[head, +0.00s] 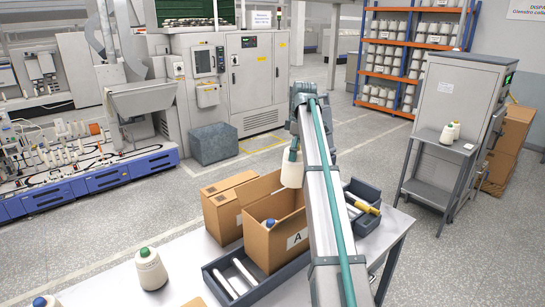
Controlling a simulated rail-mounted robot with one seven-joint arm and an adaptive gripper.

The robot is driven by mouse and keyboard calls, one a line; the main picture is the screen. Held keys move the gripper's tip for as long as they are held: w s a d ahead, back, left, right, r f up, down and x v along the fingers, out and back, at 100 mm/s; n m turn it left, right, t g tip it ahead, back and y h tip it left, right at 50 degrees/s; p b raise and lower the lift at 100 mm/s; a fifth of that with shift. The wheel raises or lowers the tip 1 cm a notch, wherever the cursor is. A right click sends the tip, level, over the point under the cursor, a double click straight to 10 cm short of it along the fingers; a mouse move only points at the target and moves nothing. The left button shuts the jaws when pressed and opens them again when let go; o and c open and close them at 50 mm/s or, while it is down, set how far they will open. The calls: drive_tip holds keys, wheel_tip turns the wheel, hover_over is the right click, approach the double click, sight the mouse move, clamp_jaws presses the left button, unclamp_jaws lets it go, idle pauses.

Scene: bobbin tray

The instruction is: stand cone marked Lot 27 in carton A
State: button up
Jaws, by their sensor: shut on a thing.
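My gripper (292,157) is shut on a cream yarn cone (291,175), which hangs below it, tip up, partly hidden by my arm on its right. The cone shows above the back of carton A (265,245), an open brown box with a white "A" label on its front right side. Inside carton A a blue cone tip (270,223) shows; the rest of that cone is hidden by the wall. A cream cone with a green tip (150,270) stands on the table at the left. No lot marking is readable on any cone.
A closed-looking brown carton (228,205) stands behind carton A. A dark tray (262,288) with white bobbins lies in front, and another dark tray (368,222) lies at right. Another cone (46,301) is at the bottom left. A cone (449,133) stands on a side stand.

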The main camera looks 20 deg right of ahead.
sight(298, 159)
drive_tip(key=w+d+f+n, duration=0.2)
drive_tip(key=d, duration=1.4)
drive_tip(key=s+a, duration=0.2)
drive_tip(key=a, duration=0.3)
drive_tip(key=s+a, duration=0.2)
drive_tip(key=a, duration=0.3)
drive_tip(key=s+a+p, duration=0.1)
drive_tip(key=s+a, duration=0.1)
drive_tip(key=a, duration=0.4)
drive_tip(key=shift+a+f, duration=0.25)
wheel_tip(298, 159, down, 22)
drive_tip(key=b, duration=0.6)
drive_tip(key=shift+d+r, duration=0.1)
drive_tip(key=o, duration=1.6)
